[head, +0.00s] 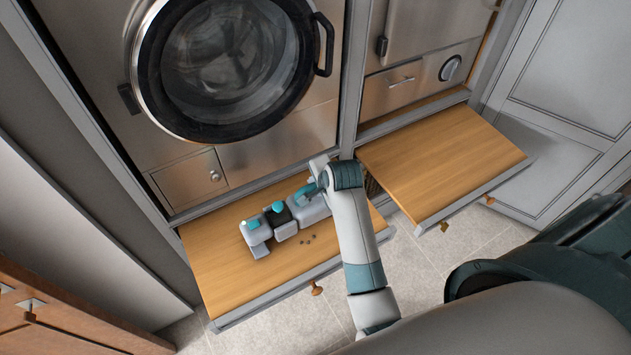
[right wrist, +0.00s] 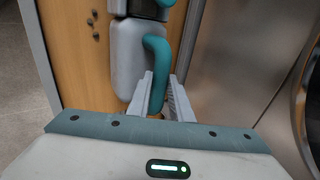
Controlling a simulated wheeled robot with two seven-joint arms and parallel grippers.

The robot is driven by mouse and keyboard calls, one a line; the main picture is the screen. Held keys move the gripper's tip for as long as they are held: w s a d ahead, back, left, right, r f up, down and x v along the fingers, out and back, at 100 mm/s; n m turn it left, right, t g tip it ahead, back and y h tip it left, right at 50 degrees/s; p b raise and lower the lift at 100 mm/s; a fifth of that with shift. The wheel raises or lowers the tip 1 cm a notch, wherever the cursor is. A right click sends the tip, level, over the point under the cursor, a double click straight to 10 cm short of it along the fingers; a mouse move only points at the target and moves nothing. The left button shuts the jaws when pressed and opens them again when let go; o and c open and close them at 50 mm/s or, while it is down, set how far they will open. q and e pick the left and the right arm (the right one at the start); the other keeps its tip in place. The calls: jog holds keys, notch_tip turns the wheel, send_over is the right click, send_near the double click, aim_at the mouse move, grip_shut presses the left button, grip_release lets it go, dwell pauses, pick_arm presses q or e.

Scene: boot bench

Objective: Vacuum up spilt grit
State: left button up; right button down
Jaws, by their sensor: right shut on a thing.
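A grey hand vacuum (head: 257,235) with teal parts and a dark middle lies over the left pull-out wooden shelf (head: 215,260). Its grey body and teal handle also show in the right wrist view (right wrist: 157,60). My right gripper (head: 318,181) is at the right end of the vacuum. In the right wrist view its two fingers (right wrist: 158,97) are shut on the teal handle. A few dark bits of grit (head: 307,239) lie on the shelf just in front of the vacuum, and some show in the right wrist view (right wrist: 94,28). My left gripper is out of view.
A front-loading washer (head: 228,70) stands behind the left shelf. A second wooden shelf (head: 440,165), bare, is pulled out to the right. A round knob (head: 317,290) sticks out at the left shelf's front. The tiled floor (head: 300,325) is clear in front.

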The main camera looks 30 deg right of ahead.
jog(key=shift+s+d, duration=0.1)
jog(key=shift+s, duration=1.65)
jog(key=shift+d, duration=9.4)
notch_tip(320, 180, up, 6)
jog(key=shift+w, duration=0.35)
jog(key=shift+a+r, duration=0.1)
